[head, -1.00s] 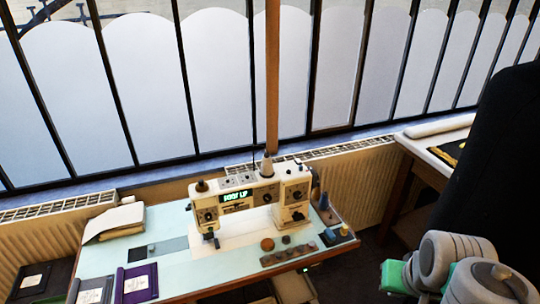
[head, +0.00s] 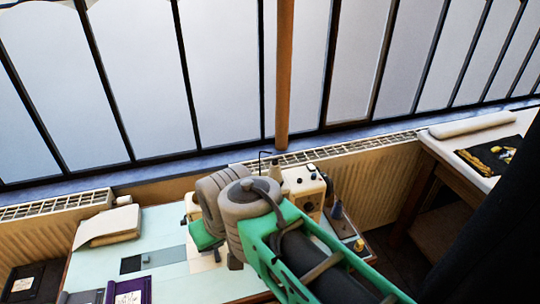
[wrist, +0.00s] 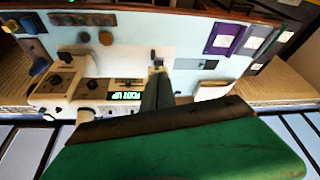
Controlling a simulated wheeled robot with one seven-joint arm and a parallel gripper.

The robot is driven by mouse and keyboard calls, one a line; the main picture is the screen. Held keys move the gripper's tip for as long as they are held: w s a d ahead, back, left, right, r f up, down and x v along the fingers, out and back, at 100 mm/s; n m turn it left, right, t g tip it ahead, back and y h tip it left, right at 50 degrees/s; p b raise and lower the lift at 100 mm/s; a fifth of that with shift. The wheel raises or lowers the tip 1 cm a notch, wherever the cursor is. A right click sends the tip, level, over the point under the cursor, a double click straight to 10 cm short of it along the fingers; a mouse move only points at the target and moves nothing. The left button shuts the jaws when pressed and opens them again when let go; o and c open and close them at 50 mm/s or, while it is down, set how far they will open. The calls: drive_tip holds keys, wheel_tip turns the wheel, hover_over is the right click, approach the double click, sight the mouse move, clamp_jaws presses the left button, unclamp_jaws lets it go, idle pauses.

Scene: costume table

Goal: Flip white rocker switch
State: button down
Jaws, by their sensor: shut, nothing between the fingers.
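The cream sewing machine (head: 308,192) stands on the pale table and is mostly hidden behind my arm in the head view. In the wrist view the machine (wrist: 62,82) appears upside down, with knobs and a lit green display (wrist: 125,95). I cannot clearly pick out the white rocker switch in either current view. My gripper (wrist: 157,78) shows as dark, closed fingers in front of the machine, near its display end. It holds nothing. I cannot tell whether it touches the machine. Its fingertips are hidden in the head view.
The pale table (head: 160,225) carries a paper stack (head: 108,226), a purple booklet (head: 128,291) and small items at its right. A radiator (head: 365,190) and barred window are behind. Another table (head: 490,178) stands at right. The table's left side has some bare room.

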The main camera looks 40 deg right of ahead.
drive_tip(key=w+d+r+m+t+b, duration=0.1)
drive_tip(key=w+d+b, duration=0.2)
drive_tip(key=w+d, duration=0.35)
drive_tip(key=w+d+r+m+t+b, duration=0.1)
drive_tip(key=w+d+b, duration=0.15)
drive_tip(key=d, duration=0.75)
drive_tip(key=s+d+r+t+h+b, duration=0.1)
drive_tip(key=s+d, duration=0.1)
drive_tip(key=d, duration=0.9)
drive_tip(key=s+d+r+m+t+h+b, duration=0.1)
drive_tip(key=d, duration=1)
drive_tip(key=shift+s+r+m+h+b, duration=0.3)
drive_tip(key=shift+s+r+h+b, duration=0.05)
drive_tip(key=shift+s+h, duration=0.05)
drive_tip(key=shift+d+f, duration=0.1)
drive_tip(key=shift+d, duration=0.05)
